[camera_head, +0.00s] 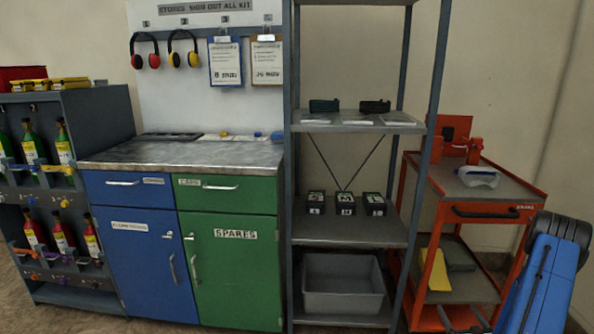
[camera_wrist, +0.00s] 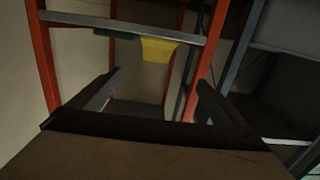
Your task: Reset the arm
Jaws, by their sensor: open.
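My gripper (camera_wrist: 160,80) is open in the wrist view, with its two dark fingers spread and nothing between them. It faces the orange trolley's frame, and a yellow item (camera_wrist: 158,50) shows beyond the fingertips. In the head view, part of my blue arm (camera_head: 540,275) stands at the lower right, beside the trolley (camera_head: 527,190). The gripper itself does not show in the head view.
A grey shelf rack (camera_head: 350,232) holds small black boxes and a grey bin (camera_head: 343,285). Left of it stand a blue and green cabinet (camera_head: 233,255) and a bottle rack (camera_head: 100,115). Safety glasses (camera_head: 478,177) lie on the trolley top.

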